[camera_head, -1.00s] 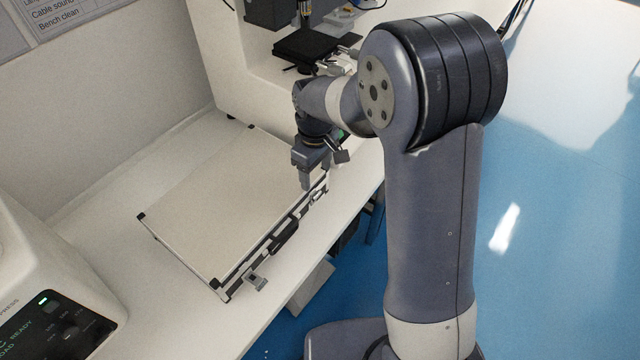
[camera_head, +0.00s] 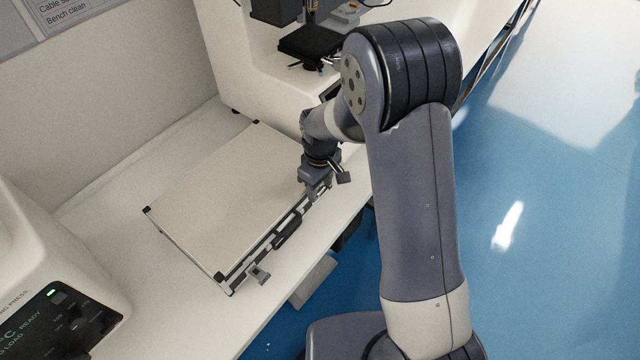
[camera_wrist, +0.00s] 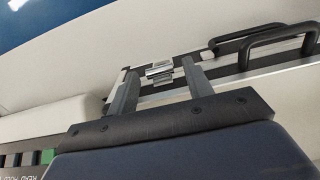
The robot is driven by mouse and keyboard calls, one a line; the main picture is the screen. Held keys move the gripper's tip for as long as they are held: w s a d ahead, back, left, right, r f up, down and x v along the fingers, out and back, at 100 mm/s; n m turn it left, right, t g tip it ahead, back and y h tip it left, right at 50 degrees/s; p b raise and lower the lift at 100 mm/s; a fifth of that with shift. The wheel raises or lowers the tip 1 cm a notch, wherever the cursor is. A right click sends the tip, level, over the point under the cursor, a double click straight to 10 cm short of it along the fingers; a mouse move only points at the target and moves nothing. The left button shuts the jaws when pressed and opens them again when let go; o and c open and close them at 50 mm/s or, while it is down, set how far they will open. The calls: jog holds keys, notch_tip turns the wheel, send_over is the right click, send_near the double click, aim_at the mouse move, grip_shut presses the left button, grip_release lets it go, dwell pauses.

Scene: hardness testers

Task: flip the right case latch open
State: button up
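A flat case with a pale lid (camera_head: 220,190) and black corners lies closed on the white bench. Its front side carries a black handle (camera_head: 287,230), which also shows in the wrist view (camera_wrist: 285,42). The near latch (camera_head: 258,274) sticks outward from the front. The right latch (camera_wrist: 158,70), a small metal piece, shows between my fingers in the wrist view. My gripper (camera_head: 317,192) is at the case's far front end, in front of that latch in the head view and hiding most of it. In the wrist view my gripper (camera_wrist: 160,66) has its fingers apart; contact is unclear.
A white machine with a black stage (camera_head: 308,45) stands behind my gripper. Another machine with a lit dark panel (camera_head: 65,318) stands at the lower left. The bench's front edge runs close to the case, with blue floor (camera_head: 540,220) beyond. A wall bounds the back.

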jog(key=c, duration=0.7)
jog(key=shift+o, duration=0.2)
